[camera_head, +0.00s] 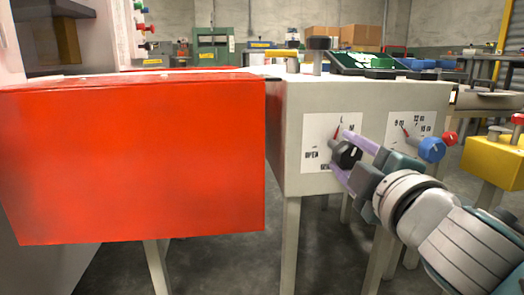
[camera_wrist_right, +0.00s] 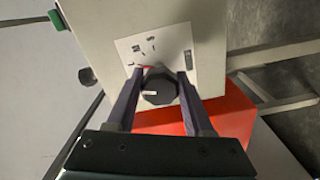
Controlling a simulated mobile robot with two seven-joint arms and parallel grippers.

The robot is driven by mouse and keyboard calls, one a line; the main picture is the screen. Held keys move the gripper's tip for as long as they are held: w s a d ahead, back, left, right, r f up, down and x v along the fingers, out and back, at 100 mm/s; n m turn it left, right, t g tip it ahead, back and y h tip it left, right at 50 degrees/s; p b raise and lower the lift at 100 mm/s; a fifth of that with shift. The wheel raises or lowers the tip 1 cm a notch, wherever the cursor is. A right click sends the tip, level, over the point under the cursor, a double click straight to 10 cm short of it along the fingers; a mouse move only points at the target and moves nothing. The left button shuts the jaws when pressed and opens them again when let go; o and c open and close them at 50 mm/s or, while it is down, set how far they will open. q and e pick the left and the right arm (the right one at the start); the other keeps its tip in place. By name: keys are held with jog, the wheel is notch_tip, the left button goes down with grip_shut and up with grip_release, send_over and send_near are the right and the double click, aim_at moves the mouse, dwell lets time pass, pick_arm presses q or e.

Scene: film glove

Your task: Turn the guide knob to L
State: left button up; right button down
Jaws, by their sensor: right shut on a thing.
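The guide knob (camera_head: 348,154) is a dark round knob on a white label plate (camera_head: 318,128) on the front of a pale box. The plate carries an L at its top and the word OPEN at its lower left. A red pointer shows at the knob's upper left, near the L. My right gripper (camera_head: 342,158) is shut on the knob, coming in from the lower right. In the right wrist view the knob (camera_wrist_right: 159,87) sits between the two purple fingers, with a pale mark on its face. My left gripper is not in view.
A blue knob (camera_head: 432,149) with its own label plate and a small red knob (camera_head: 450,138) are to the right. A large red box (camera_head: 135,155) stands at the left, beside the pale box (camera_head: 290,140). A yellow box (camera_head: 495,160) is at the far right.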

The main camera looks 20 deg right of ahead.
jog(key=shift+m, duration=0.3)
jog(key=shift+c, duration=1.4)
grip_release()
jog(key=shift+s, duration=0.1)
jog(key=shift+s+a, duration=0.15)
jog(key=shift+s, duration=0.2)
jog(key=p+v, duration=0.1)
jog(key=v, duration=0.8)
